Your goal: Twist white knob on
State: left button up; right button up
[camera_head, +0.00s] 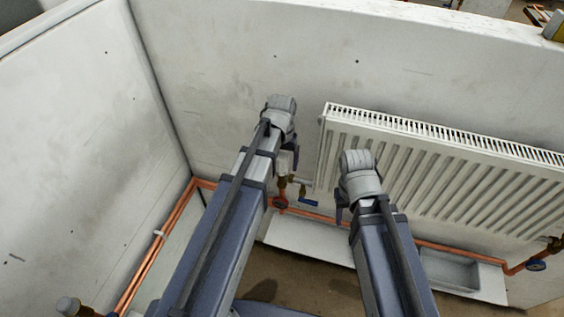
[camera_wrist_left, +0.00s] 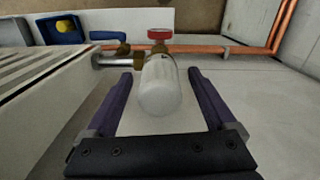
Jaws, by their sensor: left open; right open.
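The white knob (camera_wrist_left: 160,88) is a smooth white cylinder in the left wrist view, on a brass valve body (camera_wrist_left: 160,49) with a red handwheel (camera_wrist_left: 159,33) beyond. My left gripper (camera_wrist_left: 161,74) is open, with one dark finger on each side of the knob and a visible gap on both sides. In the head view my left gripper (camera_head: 290,158) is beside the radiator's left end and mostly hides the knob; the brass valve (camera_head: 282,185) shows below it. My right gripper (camera_head: 343,206) is open in front of the radiator, its fingers partly hidden by the wrist.
The white radiator (camera_head: 430,165) hangs on the back wall. A blue lever (camera_head: 309,203) and copper pipe (camera_head: 320,216) lie just below the valve. A blue handwheel (camera_head: 536,265) is at the far right. A white tray (camera_head: 490,286) lies below the radiator.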

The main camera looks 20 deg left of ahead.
pick_arm(q)
jog(key=shift+c, duration=0.2)
grip_shut()
dwell(0.6)
jog(key=shift+f, duration=0.1)
dwell(0.4)
jog(key=m, duration=1.2)
jog(key=shift+o, duration=1.1)
grip_release()
